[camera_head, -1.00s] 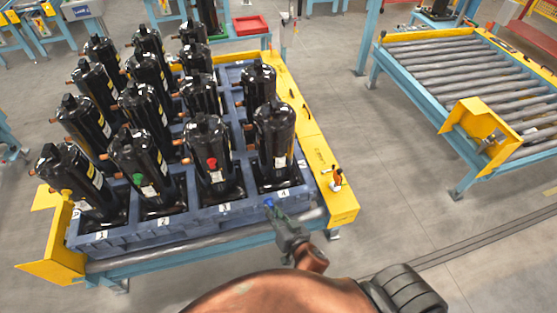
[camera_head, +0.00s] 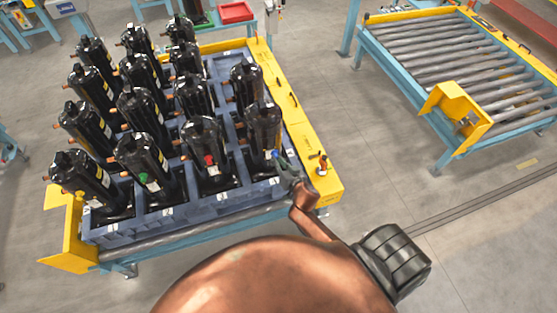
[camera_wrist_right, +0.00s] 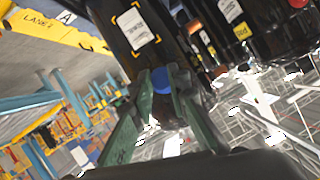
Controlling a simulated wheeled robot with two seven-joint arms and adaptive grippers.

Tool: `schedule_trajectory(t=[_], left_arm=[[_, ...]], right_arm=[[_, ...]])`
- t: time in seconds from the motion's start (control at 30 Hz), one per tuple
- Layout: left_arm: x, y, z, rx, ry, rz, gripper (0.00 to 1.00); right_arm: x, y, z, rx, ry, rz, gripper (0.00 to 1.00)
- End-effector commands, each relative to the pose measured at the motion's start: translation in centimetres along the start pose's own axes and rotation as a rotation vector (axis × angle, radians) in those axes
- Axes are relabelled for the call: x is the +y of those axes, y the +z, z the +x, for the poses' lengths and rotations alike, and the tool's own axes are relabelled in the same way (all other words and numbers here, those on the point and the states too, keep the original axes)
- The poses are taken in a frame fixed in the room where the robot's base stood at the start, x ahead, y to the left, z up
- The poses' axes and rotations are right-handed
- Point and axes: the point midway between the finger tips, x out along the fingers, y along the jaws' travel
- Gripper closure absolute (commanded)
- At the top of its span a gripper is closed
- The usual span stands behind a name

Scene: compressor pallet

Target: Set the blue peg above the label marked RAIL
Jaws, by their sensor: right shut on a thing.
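The blue peg (camera_head: 276,154) is between the fingertips of my right gripper (camera_head: 282,159), which is shut on it. It also shows in the right wrist view (camera_wrist_right: 161,82), in front of a black compressor (camera_head: 262,128) at the pallet's near right corner. In the wrist view this compressor (camera_wrist_right: 158,60) bears a white label (camera_wrist_right: 137,27) with yellow corner marks, above the peg in the picture. I cannot read its print or tell whether the peg touches the compressor. A yellow label (camera_wrist_right: 243,31) is on another compressor; its word is too small to read surely. My left gripper is not in view.
The blue pallet (camera_head: 215,206) holds several black compressors close together. Red (camera_head: 209,160), green (camera_head: 143,178) and yellow (camera_head: 80,194) pegs show on the front row. A yellow rail (camera_head: 304,140) with small fittings runs beside it. Open floor separates it from a roller conveyor (camera_head: 450,60).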

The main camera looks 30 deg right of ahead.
Motion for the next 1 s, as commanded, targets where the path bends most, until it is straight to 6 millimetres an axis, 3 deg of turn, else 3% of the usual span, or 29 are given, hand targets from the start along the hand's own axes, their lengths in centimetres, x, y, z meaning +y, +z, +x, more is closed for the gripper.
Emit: schedule_trajectory(t=[0.23,0.7,1.0], left_arm=[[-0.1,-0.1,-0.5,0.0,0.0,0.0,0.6],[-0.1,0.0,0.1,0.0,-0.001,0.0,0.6],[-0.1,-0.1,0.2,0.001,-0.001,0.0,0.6]], right_arm=[[-0.1,-0.1,-0.2,-0.001,0.001,0.003,1.0],[0.0,-1.5,3.7,0.0,0.001,-0.001,1.0],[0.0,-2.1,4.9,-0.001,0.001,-0.001,1.0]])
